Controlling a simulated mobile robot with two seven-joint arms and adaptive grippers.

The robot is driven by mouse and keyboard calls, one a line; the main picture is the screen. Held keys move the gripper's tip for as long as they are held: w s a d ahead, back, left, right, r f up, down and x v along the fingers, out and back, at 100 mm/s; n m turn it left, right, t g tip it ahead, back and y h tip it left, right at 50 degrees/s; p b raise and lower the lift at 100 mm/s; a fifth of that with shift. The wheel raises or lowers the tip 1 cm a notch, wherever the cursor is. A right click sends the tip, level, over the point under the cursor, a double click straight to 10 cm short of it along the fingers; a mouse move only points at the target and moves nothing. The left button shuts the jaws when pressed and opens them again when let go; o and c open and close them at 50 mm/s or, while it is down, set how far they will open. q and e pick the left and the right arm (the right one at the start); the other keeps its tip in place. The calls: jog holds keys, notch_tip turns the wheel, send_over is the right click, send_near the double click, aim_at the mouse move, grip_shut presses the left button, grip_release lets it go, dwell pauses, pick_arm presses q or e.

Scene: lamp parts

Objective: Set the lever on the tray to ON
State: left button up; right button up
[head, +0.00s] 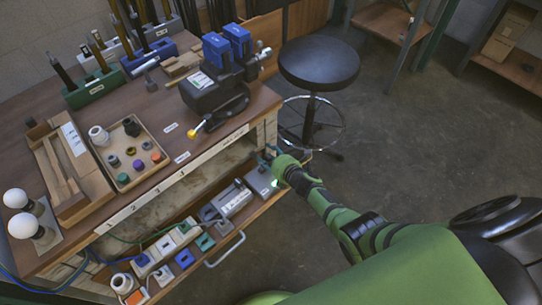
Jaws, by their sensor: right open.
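A pull-out tray (212,262) extends from under the workbench and holds a row of devices. At its right end is a grey box (262,184) with a small green glow beside it. My right gripper (266,157) is open and empty, just above and behind this box. I cannot make out a lever there, and the gripper and wrist hide part of that end. A grey device with a light top (234,201) sits left of the box. Whether anything reads ON is too small to tell. My left gripper is not in view.
On the bench are a black clamp-like device (215,95) with a yellow-tipped handle (193,133), a wooden tray of small caps (128,180), and white bulbs (23,226). A black stool (319,62) stands behind my right gripper. The floor (420,130) to the right is clear.

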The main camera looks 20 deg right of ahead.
jog(key=shift+s+d+r, duration=0.1)
jog(key=shift+s+d, duration=0.15)
jog(key=shift+s, duration=0.35)
jog(key=v, duration=1)
jog(key=shift+s+r, duration=0.25)
jog(key=shift+r, duration=0.15)
jog(key=shift+f, duration=0.1)
